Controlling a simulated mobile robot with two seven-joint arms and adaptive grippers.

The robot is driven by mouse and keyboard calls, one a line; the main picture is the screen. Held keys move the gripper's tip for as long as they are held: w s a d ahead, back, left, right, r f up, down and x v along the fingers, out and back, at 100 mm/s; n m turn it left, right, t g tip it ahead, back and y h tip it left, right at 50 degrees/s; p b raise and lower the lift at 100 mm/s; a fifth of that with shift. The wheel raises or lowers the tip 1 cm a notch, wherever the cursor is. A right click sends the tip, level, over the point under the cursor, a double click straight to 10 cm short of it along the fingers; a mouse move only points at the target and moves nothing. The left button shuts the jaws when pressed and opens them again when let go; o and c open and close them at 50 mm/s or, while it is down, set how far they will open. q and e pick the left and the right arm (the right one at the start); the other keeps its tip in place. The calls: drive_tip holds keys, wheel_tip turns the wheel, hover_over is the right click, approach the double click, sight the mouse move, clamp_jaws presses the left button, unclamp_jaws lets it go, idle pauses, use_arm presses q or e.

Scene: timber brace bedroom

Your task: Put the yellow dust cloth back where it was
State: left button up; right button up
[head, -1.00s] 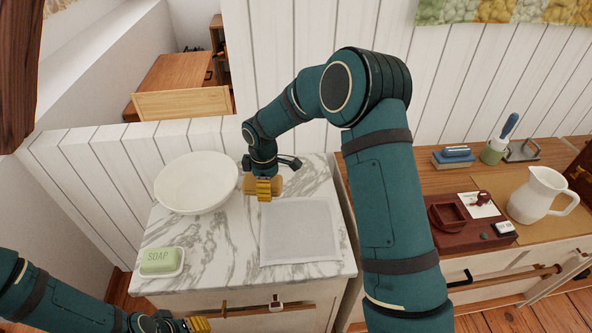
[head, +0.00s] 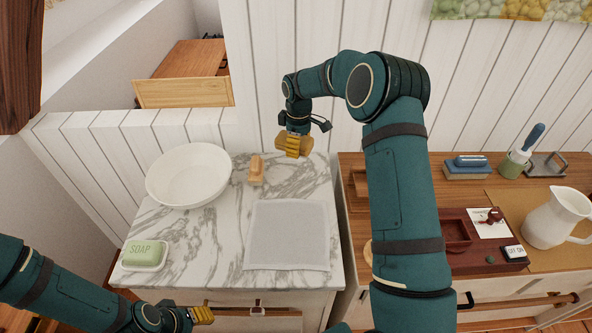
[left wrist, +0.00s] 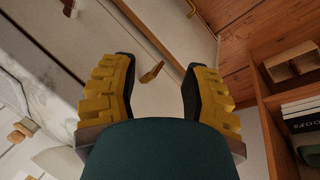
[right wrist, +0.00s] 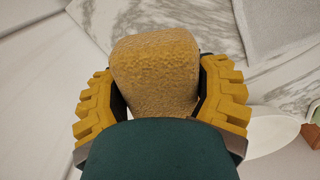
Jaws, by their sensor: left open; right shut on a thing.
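The yellow dust cloth (right wrist: 155,75) is a rough, ochre bundle between the fingers of my right gripper in the right wrist view. My right gripper (head: 293,148) is shut on it, over the back edge of the marble top (head: 215,225), near the white plank wall. I cannot tell its exact height. A pale grey mat (head: 288,235) lies flat and bare in front of it. A small tan wooden object (head: 256,172) stands on the marble between bowl and mat. My left gripper (head: 202,314) is open and empty, low before the cabinet's drawer front; its fingers show in the left wrist view (left wrist: 155,95).
A white bowl (head: 188,175) and green soap on a dish (head: 144,254) stand on the marble's left side. A drawer handle (head: 256,312) sticks out.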

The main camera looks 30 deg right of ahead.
sight(298, 172)
wheel_tip(298, 172, down, 10)
drive_tip(key=shift+r+b, duration=0.1)
drive_tip(key=shift+b, duration=0.7)
drive_tip(key=o, duration=1.3)
drive_tip(key=shift+f, duration=0.2)
drive_tip(key=shift+r, duration=0.5)
wheel_tip(298, 172, up, 11)
drive_tip(key=shift+r+p, duration=0.2)
drive_tip(key=shift+p, duration=0.7)
